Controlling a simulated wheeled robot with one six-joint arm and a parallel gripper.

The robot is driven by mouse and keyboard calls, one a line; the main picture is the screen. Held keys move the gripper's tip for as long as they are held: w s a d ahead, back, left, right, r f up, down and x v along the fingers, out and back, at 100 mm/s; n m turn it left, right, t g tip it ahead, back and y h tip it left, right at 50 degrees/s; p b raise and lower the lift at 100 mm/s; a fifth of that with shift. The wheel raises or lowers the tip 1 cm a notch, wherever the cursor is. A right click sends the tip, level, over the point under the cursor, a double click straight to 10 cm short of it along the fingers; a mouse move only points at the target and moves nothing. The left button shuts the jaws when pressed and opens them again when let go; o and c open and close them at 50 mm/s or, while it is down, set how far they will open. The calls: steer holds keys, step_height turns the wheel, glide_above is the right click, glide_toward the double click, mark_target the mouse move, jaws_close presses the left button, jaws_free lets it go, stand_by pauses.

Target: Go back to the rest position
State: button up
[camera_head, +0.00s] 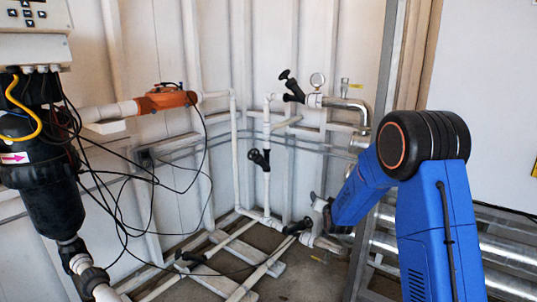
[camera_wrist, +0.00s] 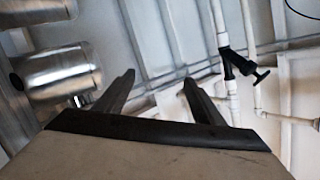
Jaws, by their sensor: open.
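My gripper (camera_wrist: 158,86) shows in the wrist view with its two dark fingers spread apart. Nothing is between the fingers, and they touch nothing that I can see. In the head view my blue arm reaches from the lower right toward the pipes. The gripper's fingers cannot be made out clearly there. In the wrist view a white pipe with a black valve (camera_wrist: 240,66) stands beyond the fingers to the right. Metal cylinders (camera_wrist: 62,76) lie to the left.
An orange device (camera_head: 166,99) sits on the left pipe. A black filter housing (camera_head: 45,195) with loose cables stands at left. Steel tubes (camera_head: 505,250) run at lower right.

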steer(key=s+d+r+n+g, duration=0.15)
steer(key=s+r, duration=0.25)
steer(key=s, duration=0.4)
steer(key=s+r+g, duration=0.2)
steer(key=s+r, duration=0.2)
steer(key=s, duration=0.4)
steer(key=s+d+r+n+g, duration=0.1)
steer(key=s+r+g, duration=0.1)
steer(key=s+r, duration=0.45)
steer(key=s+d+f+n+g, duration=0.1)
steer(key=s+g, duration=0.1)
steer(key=s, duration=1.8)
steer(key=s+d+f+n+g, duration=0.1)
steer(key=s+f+g, duration=0.1)
steer(key=s, duration=1.8)
steer(key=shift+d+f+g, duration=0.15)
steer(key=shift+d+g, duration=0.25)
steer(key=shift+g, duration=0.15)
